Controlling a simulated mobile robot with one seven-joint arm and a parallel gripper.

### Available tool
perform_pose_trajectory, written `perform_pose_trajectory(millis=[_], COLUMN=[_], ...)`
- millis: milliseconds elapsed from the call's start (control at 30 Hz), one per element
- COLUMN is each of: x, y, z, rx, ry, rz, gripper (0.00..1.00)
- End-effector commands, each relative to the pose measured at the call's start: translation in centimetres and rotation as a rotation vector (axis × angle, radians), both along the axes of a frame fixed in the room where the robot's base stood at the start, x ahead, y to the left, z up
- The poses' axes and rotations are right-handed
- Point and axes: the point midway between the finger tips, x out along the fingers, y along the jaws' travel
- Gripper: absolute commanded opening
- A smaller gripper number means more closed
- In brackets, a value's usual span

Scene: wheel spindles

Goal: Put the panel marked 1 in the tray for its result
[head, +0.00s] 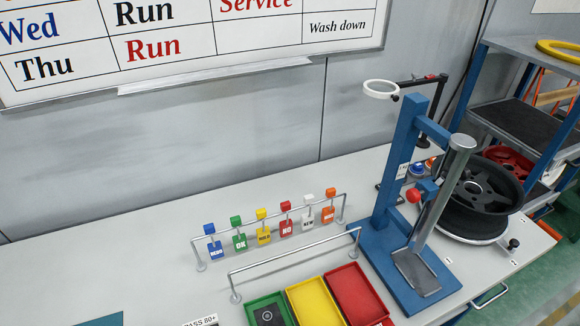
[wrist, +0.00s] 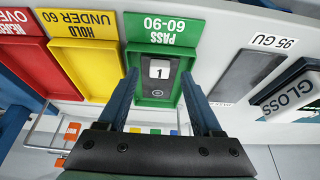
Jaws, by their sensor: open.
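The panel marked 1 (wrist: 158,82) is a dark plate with a white number label, lying inside the green tray (wrist: 132,62). That tray's label reads PASS 60-90. In the head view the dark panel (head: 268,316) shows in the green tray (head: 251,308) at the bottom edge. My gripper (wrist: 158,78) is open, its two blue fingers on either side of the panel and apart from it. The yellow tray (wrist: 85,70) reads HOLD UNDER 60. The red tray (wrist: 25,70) is labelled reject over, its number cut off. Both look empty.
A grey plate (wrist: 245,75) marked 95 GU and a black GLOSS device (wrist: 290,90) lie beside the green tray. A metal rail (head: 295,250) and a row of coloured tags (head: 263,227) stand behind the trays. A blue stand (head: 399,180) rises at right.

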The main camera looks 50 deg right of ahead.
Motion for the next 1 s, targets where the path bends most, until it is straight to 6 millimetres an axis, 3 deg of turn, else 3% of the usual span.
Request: perform_pose_trajectory(millis=[400,800,933,1000], x=[-2.4,-3.0,-1.9,0.5], y=[1.5,1.8,1.7,1.4], z=[7.1,8.4,9.2,11.0], rx=[-0.002,0.001,-0.018,-0.057], ry=[-0.003,0.001,-0.03,-0.101], rz=[0.0,0.0,0.011,0.035], gripper=[0.67,0.67,0.67,0.67])
